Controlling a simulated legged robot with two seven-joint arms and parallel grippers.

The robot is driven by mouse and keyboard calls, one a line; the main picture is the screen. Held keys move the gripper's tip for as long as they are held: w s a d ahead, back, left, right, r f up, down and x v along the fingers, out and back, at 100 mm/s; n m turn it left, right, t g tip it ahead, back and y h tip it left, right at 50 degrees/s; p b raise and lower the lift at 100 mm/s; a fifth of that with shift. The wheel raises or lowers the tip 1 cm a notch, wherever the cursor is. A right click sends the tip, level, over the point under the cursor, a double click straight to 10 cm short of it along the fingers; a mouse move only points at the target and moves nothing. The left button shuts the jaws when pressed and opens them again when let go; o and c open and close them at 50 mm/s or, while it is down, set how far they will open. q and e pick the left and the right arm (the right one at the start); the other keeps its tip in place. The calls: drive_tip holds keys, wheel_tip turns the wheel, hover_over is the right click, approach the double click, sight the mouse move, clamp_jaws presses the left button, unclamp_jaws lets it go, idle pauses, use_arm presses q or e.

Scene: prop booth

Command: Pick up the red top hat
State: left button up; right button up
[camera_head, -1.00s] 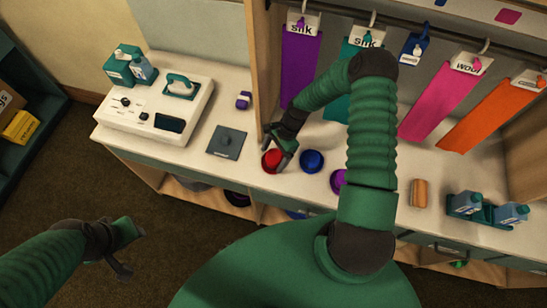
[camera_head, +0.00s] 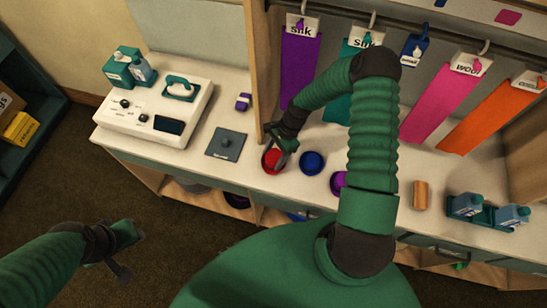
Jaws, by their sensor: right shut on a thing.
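The red top hat (camera_head: 269,163) stands on the white counter near its front edge, left of a blue hat (camera_head: 312,162). My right gripper (camera_head: 279,153) reaches down onto it from above and is shut on it, with the fingers covering part of the hat. The hat appears to be still at counter level. My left gripper (camera_head: 125,252) hangs over the floor at lower left, away from the counter, and its fingers are spread apart.
A purple hat (camera_head: 338,182) sits right of the blue one, partly behind my arm. A white console (camera_head: 158,112) and a dark square plate (camera_head: 226,143) lie to the left. Hanging fabrics (camera_head: 440,103) line the back. Bottles (camera_head: 467,204) stand at right beside an orange-brown block (camera_head: 420,195).

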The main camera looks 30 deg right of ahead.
wheel_tip(320, 180, up, 2)
drive_tip(key=shift+r+b, duration=0.15)
drive_tip(key=shift+b, duration=0.2)
drive_tip(key=s+d+r+b, duration=0.2)
drive_tip(key=s, duration=1.4)
drive_tip(key=w+a+r+n+g+h, duration=0.2)
drive_tip(key=w+a+r+n, duration=0.4)
drive_tip(key=n, duration=0.3)
drive_tip(key=w+a+r+n+g+h, duration=0.2)
drive_tip(key=w+a+r+n, duration=0.25)
drive_tip(key=w+n, duration=0.45)
drive_tip(key=s+f+n+h+b, duration=0.4)
drive_tip(key=s+f+n+b, duration=0.6)
drive_tip(key=s, duration=0.6)
drive_tip(key=shift+m+t, duration=0.3)
drive_tip(key=shift+m, duration=0.2)
drive_tip(key=w+d, duration=0.3)
drive_tip(key=w, duration=0.1)
drive_tip(key=w+d+f, duration=0.1)
drive_tip(key=w+d, duration=0.2)
drive_tip(key=w, duration=0.1)
drive_tip(key=w+d+f+p, duration=0.1)
drive_tip(key=w+d, duration=0.2)
drive_tip(key=w, duration=0.2)
drive_tip(key=shift+d+f, duration=0.15)
drive_tip(key=shift+d, duration=0.15)
wheel_tip(320, 180, down, 3)
drive_tip(key=shift+f, duration=0.15)
drive_tip(key=shift+w, duration=0.1)
